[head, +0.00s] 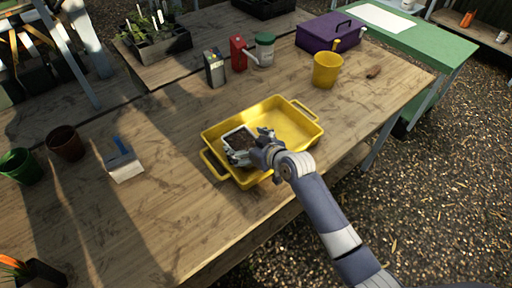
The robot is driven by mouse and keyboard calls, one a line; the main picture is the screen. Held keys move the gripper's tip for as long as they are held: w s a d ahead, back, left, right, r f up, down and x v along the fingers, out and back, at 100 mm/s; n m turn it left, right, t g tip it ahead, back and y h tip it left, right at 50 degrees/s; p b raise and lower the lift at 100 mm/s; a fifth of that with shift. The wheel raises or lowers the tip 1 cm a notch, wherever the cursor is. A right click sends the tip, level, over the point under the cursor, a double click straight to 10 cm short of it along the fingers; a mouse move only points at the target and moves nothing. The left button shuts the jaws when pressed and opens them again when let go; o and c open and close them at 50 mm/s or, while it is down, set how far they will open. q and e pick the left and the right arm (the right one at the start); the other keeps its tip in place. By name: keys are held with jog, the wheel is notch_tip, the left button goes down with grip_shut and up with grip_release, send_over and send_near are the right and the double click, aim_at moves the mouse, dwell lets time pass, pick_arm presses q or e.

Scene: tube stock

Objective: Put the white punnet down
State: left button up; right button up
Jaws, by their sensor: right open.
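The white punnet (241,132), with dark contents, sits inside the yellow tray (308,132), toward its left end. My right gripper (246,151) reaches into the tray from the lower right. Its fingers are open beside the punnet's near edge and hide part of it. I cannot tell whether a finger still touches the punnet. My left gripper does not show.
The tray stands on a wooden table. A yellow bucket (327,70), purple toolbox (329,32), red can (238,53) and white jar with green lid (264,50) stand behind it. A blue-handled brush (123,161) and pots lie left. The table's near edge is close.

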jog(key=v, duration=1.1)
jog(key=shift+s+d, duration=0.25)
